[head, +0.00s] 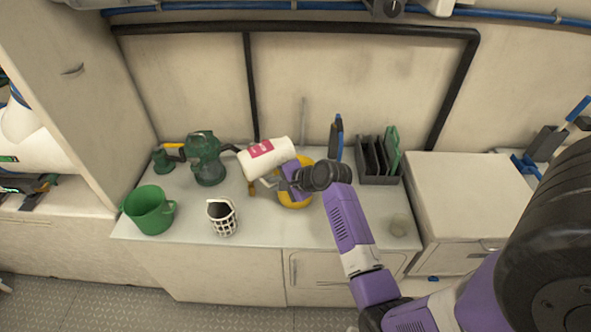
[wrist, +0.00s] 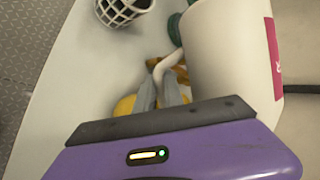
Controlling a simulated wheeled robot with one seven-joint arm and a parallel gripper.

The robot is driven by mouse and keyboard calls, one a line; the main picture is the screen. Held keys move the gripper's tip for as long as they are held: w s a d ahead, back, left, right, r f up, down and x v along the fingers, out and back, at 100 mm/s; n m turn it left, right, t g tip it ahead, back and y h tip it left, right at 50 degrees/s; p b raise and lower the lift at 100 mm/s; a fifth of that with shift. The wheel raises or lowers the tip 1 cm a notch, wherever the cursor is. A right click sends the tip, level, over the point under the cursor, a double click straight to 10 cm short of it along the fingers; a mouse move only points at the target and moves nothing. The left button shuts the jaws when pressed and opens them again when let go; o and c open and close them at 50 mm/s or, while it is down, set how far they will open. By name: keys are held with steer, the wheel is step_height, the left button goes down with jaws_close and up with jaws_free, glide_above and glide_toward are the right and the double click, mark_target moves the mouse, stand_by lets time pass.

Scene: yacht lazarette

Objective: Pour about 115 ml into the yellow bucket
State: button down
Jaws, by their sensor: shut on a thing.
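A white jug (head: 284,149) with a pink label is held tilted far onto its side above the counter. My gripper (head: 278,182) is shut on its handle, which also shows in the wrist view (wrist: 163,68). The fingers (wrist: 168,92) close on it beside the jug body (wrist: 225,60). The yellow bucket (head: 296,205) stands on the counter below my gripper, mostly hidden by it. A bit of its yellow shows past the fingers in the wrist view (wrist: 123,106). No stream of liquid is visible, and the liquid levels are hidden.
On the counter (head: 185,228) stand a green mug-like jug (head: 148,210), a dark green pitcher (head: 207,160) and a white lattice cup (head: 222,218). A dark rack (head: 378,178) stands at the back right. The right front of the counter is mostly clear.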

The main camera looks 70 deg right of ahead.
steer(key=shift+w+a, duration=0.1)
steer(key=shift+a, duration=0.1)
steer(key=shift+a, duration=0.1)
steer(key=shift+w+a+t, duration=0.3)
steer(key=shift+a, duration=0.2)
steer(key=shift+y, duration=0.3)
steer(key=shift+w+a+r+m+t+y+p, duration=0.15)
steer(key=shift+a+r+m+t+y+p, duration=0.15)
steer(key=shift+r+m+t+p, duration=0.2)
stand_by(1.4)
